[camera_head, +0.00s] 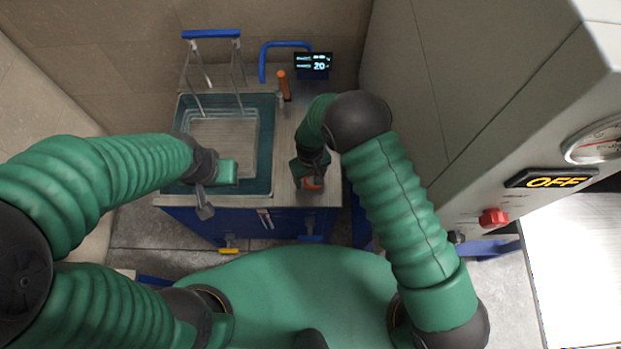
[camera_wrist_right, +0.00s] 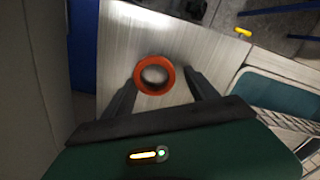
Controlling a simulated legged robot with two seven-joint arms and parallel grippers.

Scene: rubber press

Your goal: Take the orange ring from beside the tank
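The orange ring (camera_wrist_right: 155,92) lies flat on the light bench top in the right wrist view. In the head view a bit of it (camera_head: 313,184) shows on the bench to the right of the tank (camera_head: 265,160), partly hidden by my right gripper (camera_head: 307,176). In the wrist view my right gripper's two fingers (camera_wrist_right: 160,77) are spread apart, one on each side of the ring, with visible gaps. Whether the tips are at the ring's height is unclear. My left gripper (camera_head: 205,200) hangs over the tank's left front part; its finger gap cannot be made out.
A wire basket (camera_head: 222,135) with a blue handle (camera_head: 211,34) sits in the tank. An orange-handled tool (camera_head: 284,85) and a display reading 20 (camera_head: 313,65) are at the back. A large grey machine (camera_head: 480,90) with a red button (camera_head: 493,218) stands at the right.

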